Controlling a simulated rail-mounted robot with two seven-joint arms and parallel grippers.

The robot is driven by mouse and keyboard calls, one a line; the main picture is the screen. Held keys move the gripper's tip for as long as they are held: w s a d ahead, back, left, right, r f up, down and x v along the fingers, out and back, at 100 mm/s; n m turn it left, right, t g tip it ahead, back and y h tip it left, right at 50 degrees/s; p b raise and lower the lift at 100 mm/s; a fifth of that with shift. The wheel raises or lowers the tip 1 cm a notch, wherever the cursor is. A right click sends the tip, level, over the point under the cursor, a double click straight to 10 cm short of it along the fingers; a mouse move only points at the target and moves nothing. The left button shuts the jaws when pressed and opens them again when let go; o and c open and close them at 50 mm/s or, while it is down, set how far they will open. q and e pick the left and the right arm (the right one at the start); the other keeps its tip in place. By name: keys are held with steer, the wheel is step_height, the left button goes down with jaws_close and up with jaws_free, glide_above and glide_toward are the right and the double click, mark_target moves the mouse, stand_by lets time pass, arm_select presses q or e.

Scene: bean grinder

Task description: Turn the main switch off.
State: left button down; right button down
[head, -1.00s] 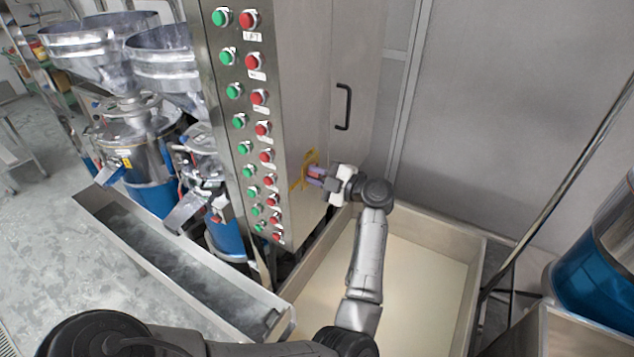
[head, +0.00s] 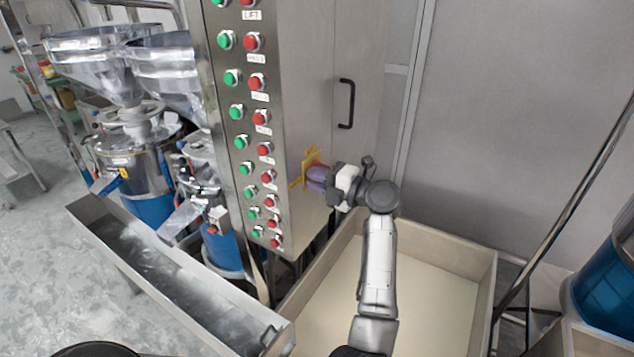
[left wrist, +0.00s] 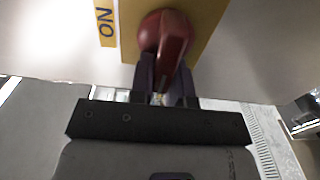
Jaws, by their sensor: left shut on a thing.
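The main switch is a red rotary knob (left wrist: 172,30) on a yellow plate (left wrist: 216,14) on the cabinet's side. In the left wrist view a yellow "ON" label (left wrist: 105,22) sits to the left of the plate. In the head view the yellow plate (head: 309,163) shows at the cabinet's side, and the knob is mostly hidden by my gripper. My left gripper (head: 318,177) reaches it from the right. In the left wrist view its dark fingers (left wrist: 164,84) are shut on the knob's handle, one on each side. My right gripper is not in view.
The steel cabinet (head: 290,100) has rows of green and red buttons on its front and a black door handle (head: 346,104) on its side. A beige bin (head: 487,280) lies below my left arm. Grinders (head: 135,165) and a metal trough (head: 165,270) stand at left.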

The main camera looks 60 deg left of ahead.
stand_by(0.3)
arm_select(q)
steer(key=c, duration=1.1)
jaws_free()
steer(key=shift+d, duration=0.1)
steer(key=shift+w+d, duration=0.25)
steer(key=b+v, duration=0.2)
steer(key=v, duration=1.1)
